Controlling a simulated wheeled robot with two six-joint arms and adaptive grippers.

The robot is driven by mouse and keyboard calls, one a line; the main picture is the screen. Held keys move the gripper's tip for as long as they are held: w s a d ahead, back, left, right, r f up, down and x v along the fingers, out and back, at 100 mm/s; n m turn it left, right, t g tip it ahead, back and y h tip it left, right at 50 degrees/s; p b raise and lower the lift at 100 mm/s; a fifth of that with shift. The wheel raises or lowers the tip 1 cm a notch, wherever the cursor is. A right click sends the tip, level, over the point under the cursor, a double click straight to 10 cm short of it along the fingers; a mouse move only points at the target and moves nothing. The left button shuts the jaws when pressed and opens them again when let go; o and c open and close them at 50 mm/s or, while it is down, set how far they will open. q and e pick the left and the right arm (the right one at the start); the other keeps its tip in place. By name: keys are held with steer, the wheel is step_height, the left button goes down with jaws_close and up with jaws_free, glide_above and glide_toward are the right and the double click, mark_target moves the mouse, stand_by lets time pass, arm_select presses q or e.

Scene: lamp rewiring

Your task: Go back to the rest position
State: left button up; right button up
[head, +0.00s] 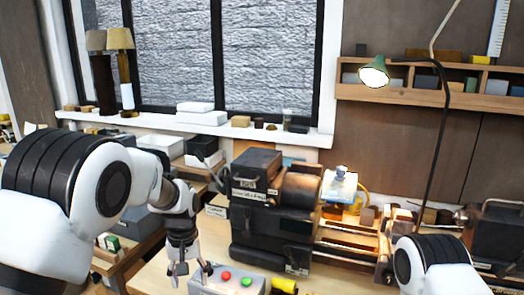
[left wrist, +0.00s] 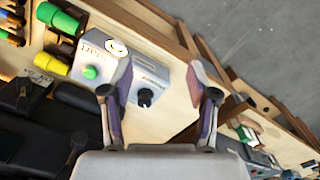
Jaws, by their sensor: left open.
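My left gripper (head: 190,272) hangs pointing down over the wooden bench, just left of a grey control box (head: 208,284) with a red and a green button. In the left wrist view its two fingers (left wrist: 161,82) stand well apart, with nothing held between them. The control box (left wrist: 120,70) appears beyond and between the fingers there, with a green button and a black knob. Whether the fingers touch it I cannot tell; they look apart from it. My right arm shows only as a white and black link at the lower right; its gripper is out of view.
A dark lathe-like machine (head: 262,205) stands right of my left gripper. A green-shaded lamp (head: 374,74) reaches over the bench. Boxes line the windowsill (head: 290,138). A green and a yellow cylinder (left wrist: 57,18) lie near the control box. Grey floor (left wrist: 265,40) shows past the bench edge.

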arm_select(q)
steer(key=s+a+f+g+b, duration=0.2)
steer(key=s+a+f+g, duration=0.1)
steer(key=s+f, duration=0.85)
steer(key=s+a+f+g+b, duration=0.1)
steer(key=s+a+f+g, duration=0.1)
steer(key=s+f, duration=1)
steer(key=s+a+f+m+t+b, duration=0.1)
steer(key=s+f, duration=0.3)
steer(key=s, duration=0.3)
steer(key=s+a+f+t, duration=0.15)
steer(key=s+f, duration=0.25)
steer(key=s, duration=0.4)
steer(key=w+t, duration=0.1)
steer(key=w, duration=0.1)
steer(key=w+t, duration=0.1)
steer(key=w, duration=0.1)
steer(key=shift+w+a+f+m+t, duration=0.15)
steer(key=shift+w+m+t, duration=0.1)
steer(key=shift+m+t, duration=0.15)
arm_select(e)
steer(key=f, duration=0.4)
steer(key=shift+w+f, duration=0.4)
